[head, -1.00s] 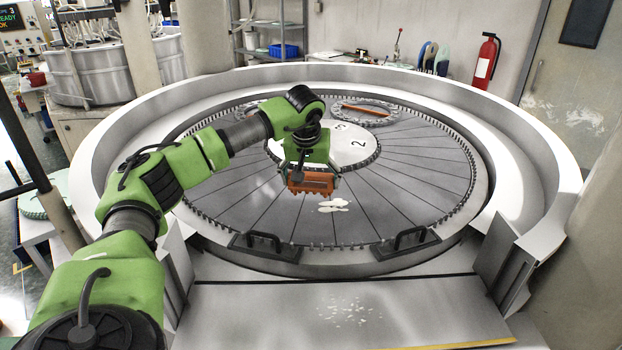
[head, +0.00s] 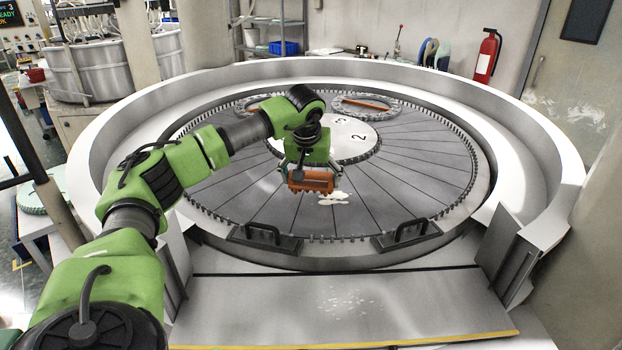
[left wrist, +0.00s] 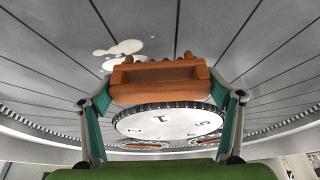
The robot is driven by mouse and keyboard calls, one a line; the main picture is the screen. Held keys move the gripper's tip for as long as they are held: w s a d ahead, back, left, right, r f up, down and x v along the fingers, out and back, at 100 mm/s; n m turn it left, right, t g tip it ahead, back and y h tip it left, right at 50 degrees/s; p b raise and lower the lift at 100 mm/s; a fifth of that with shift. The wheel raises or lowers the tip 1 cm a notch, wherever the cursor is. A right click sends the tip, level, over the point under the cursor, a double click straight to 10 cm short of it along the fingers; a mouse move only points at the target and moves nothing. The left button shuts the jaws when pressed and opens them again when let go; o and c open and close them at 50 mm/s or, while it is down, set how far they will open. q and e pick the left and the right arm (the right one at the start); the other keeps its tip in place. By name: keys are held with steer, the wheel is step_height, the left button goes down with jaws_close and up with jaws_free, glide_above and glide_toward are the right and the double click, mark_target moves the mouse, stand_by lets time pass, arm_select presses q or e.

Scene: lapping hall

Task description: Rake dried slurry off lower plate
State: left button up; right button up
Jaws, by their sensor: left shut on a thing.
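The lower plate (head: 400,193) is a large grey disc with dark radial grooves and a toothed rim, inside a pale round basin. A small white patch of dried slurry (head: 333,197) lies on its front middle part; it also shows in the left wrist view (left wrist: 120,48). My left gripper (head: 308,180) is shut on an orange-brown toothed rake (left wrist: 158,80), held between its two teal-lined fingers. The rake is just left of the patch in the head view. Whether its teeth touch the plate cannot be told. My right gripper is not in view.
A white numbered centre disc (head: 352,142) and ring carriers (head: 366,106) lie on the plate. Two black handles (head: 407,237) stand at the front rim. The basin wall (head: 545,150) surrounds the plate. A flat step (head: 345,300) lies in front.

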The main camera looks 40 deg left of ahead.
arm_select(q)
steer(key=shift+f+b, duration=0.4)
steer(key=shift+f, duration=0.5)
